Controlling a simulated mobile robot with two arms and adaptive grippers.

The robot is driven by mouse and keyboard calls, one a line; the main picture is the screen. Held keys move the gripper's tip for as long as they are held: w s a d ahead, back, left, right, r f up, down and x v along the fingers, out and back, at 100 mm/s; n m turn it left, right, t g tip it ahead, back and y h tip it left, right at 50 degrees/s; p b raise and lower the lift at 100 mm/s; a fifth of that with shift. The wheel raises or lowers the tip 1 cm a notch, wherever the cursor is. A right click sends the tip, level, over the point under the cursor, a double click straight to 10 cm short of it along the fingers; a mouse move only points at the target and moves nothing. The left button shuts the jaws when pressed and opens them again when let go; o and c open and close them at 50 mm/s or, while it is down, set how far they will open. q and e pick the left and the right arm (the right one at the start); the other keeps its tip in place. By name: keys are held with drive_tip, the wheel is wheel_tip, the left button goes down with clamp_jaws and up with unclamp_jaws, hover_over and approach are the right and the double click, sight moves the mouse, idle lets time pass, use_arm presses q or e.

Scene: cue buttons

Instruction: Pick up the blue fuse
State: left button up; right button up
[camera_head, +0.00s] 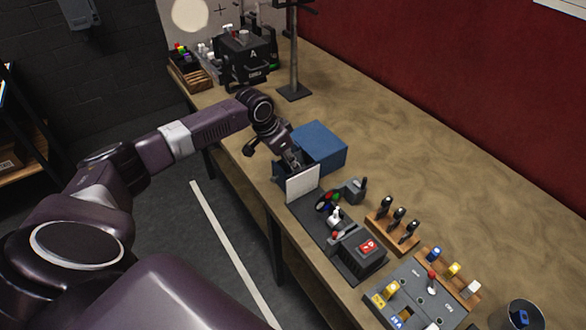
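A small blue fuse (433,254) stands at the left end of a wooden rack (462,282), in line with a yellow fuse (453,269) and a white one (473,289). My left gripper (292,160) is up and to the left of the rack, well apart from it, beside a blue box (320,146) and behind a white panel (303,184). Its fingertips are small and partly hidden, so I cannot tell whether it is open or shut. My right gripper is out of view.
A grey panel (449,306) with a red-topped lever and yellow parts lies before the rack. A black control board (352,265), a wooden holder with black-handled pieces (391,236) and a dark cup (517,315) stand nearby. The table (430,150) is clear behind.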

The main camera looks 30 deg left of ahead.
use_arm(q)
drive_tip(key=shift+s, duration=0.1)
drive_tip(key=c, duration=0.4)
drive_tip(key=shift+r, duration=0.15)
clamp_jaws()
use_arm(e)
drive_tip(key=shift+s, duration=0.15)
use_arm(q)
wheel_tip(320, 180, up, 20)
drive_tip(key=b, duration=0.3)
drive_tip(key=shift+b, duration=0.4)
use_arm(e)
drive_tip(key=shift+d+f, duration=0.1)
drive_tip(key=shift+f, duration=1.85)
